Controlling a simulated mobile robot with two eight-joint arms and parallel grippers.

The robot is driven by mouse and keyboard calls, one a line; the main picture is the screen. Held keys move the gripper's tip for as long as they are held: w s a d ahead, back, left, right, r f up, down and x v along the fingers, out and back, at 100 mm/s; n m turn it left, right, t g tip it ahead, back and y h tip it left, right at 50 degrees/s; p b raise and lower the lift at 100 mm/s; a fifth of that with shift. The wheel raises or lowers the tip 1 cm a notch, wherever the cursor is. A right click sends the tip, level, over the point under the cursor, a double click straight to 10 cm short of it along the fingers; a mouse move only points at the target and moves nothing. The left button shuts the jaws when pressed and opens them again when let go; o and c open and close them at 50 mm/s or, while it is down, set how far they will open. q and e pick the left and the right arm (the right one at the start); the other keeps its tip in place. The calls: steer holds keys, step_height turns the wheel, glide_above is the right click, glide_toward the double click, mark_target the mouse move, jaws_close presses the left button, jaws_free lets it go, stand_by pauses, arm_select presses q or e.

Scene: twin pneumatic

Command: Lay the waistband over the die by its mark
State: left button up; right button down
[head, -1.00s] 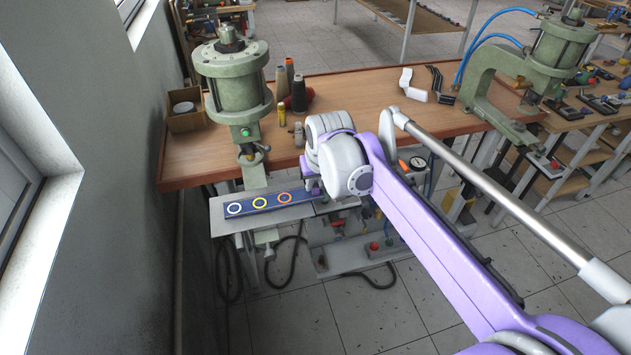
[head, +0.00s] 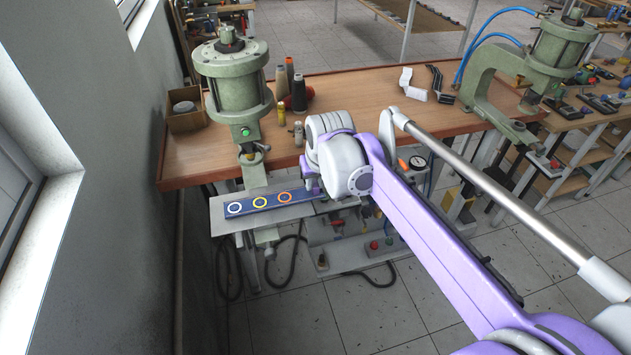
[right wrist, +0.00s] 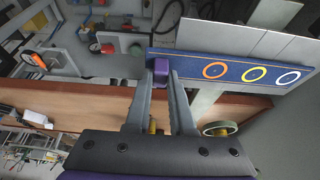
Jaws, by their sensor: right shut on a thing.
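The waistband is a dark blue strip (head: 272,202) with a white, a yellow and an orange ring. It lies along the grey plate (head: 290,213) below the left press. In the right wrist view the strip (right wrist: 190,66) runs rightward from my fingertips, against grey plates. My right gripper (head: 313,187) is at the strip's right end, partly hidden by my arm. In the wrist view my right gripper (right wrist: 160,72) is shut on the strip's end. I cannot make out the die or its mark clearly. My left gripper is not in view.
The green left press (head: 236,80) stands above the strip, with its ram (head: 250,154) close behind it. A wooden table (head: 345,95) holds thread cones (head: 299,93) and a cardboard box (head: 186,110). A second press (head: 545,60) stands at the right.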

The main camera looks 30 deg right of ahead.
steer(key=shift+f, duration=0.3)
stand_by(0.7)
steer(key=c, duration=0.7)
jaws_free()
steer(key=shift+r, duration=0.1)
steer(key=v, duration=1.1)
steer(key=s+a+f+n, duration=0.1)
steer(key=s+a+f, duration=0.2)
steer(key=s+f, duration=0.2)
steer(key=s+a+f+n, duration=0.1)
steer(key=s+a+f, duration=0.2)
steer(key=s+f, duration=0.3)
steer(key=s+a+f+t+y+p, duration=0.1)
steer(key=s+a+f, duration=0.2)
steer(key=s+f, duration=0.3)
step_height(320, 180, down, 3)
steer(key=shift+a+n, duration=0.25)
steer(key=shift+n, duration=0.15)
